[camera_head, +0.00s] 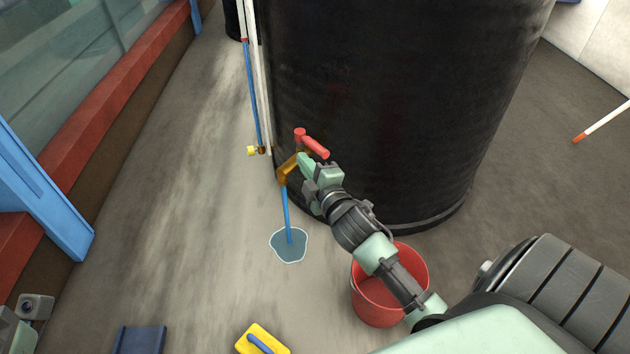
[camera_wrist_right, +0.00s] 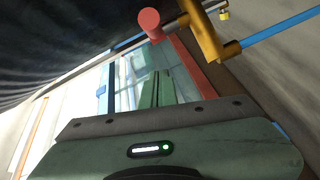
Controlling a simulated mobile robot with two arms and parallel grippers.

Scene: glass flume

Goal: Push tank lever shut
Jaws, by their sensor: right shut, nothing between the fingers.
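A blue stream of water (camera_head: 286,208) runs from the tap to a puddle (camera_head: 289,246). My right gripper (camera_head: 303,160) is shut and empty, just below the lever in the picture; contact cannot be told. In the wrist view the lever's red end (camera_wrist_right: 149,23) is just beyond the fingertips (camera_wrist_right: 156,76), with the brass tap (camera_wrist_right: 204,38) to its right. The left gripper's fingers are not seen.
A red bucket (camera_head: 366,300) stands under my right arm. A yellow float-like tool (camera_head: 262,340) lies at the front. White and blue pipes (camera_head: 252,95) rise beside the tank. The glass flume (camera_head: 60,60) runs along the left; the floor between is mostly clear.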

